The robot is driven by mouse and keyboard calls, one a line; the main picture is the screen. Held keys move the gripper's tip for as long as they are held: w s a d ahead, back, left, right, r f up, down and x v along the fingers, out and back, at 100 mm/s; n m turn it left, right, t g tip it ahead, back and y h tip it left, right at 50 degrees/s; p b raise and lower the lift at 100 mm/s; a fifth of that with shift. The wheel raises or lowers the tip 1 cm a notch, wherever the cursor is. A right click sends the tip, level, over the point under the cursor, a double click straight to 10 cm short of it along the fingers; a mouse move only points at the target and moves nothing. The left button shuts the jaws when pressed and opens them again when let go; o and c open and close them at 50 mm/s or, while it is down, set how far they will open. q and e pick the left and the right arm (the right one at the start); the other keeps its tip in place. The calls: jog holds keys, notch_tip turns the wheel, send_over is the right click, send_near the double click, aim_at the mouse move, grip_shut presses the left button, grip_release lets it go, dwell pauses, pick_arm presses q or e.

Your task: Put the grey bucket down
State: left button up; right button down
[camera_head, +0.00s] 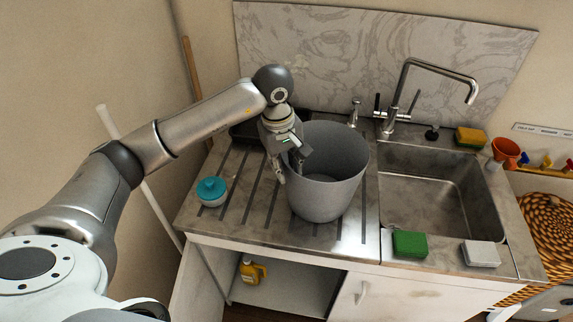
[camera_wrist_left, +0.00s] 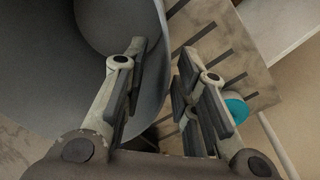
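The grey bucket (camera_head: 328,185) stands upright on the ribbed drainboard (camera_head: 235,200), left of the sink. My left gripper (camera_head: 291,168) is at the bucket's left rim, pointing down, with one finger over the inside and one outside. In the left wrist view the bucket wall (camera_wrist_left: 95,25) fills the left side. There the fingers of the left gripper (camera_wrist_left: 162,52) are apart, with the wall's edge between them and a gap beside the outer finger. My right gripper is in neither view.
A teal-lidded jar (camera_head: 211,190) stands left of the bucket. The sink basin (camera_head: 430,195) is at right, with a tall tap (camera_head: 400,95) behind. A green sponge (camera_head: 410,243) and a white one (camera_head: 481,253) lie at the front edge. A dark tray (camera_head: 243,131) is behind the gripper.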

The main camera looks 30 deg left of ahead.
pick_arm(q)
notch_tip(320, 180, up, 12)
jog(key=s+b, duration=0.1)
jog(key=b, duration=0.2)
jog(key=shift+a+b, duration=0.3)
jog(key=shift+a, duration=0.15)
jog(key=shift+f, duration=0.1)
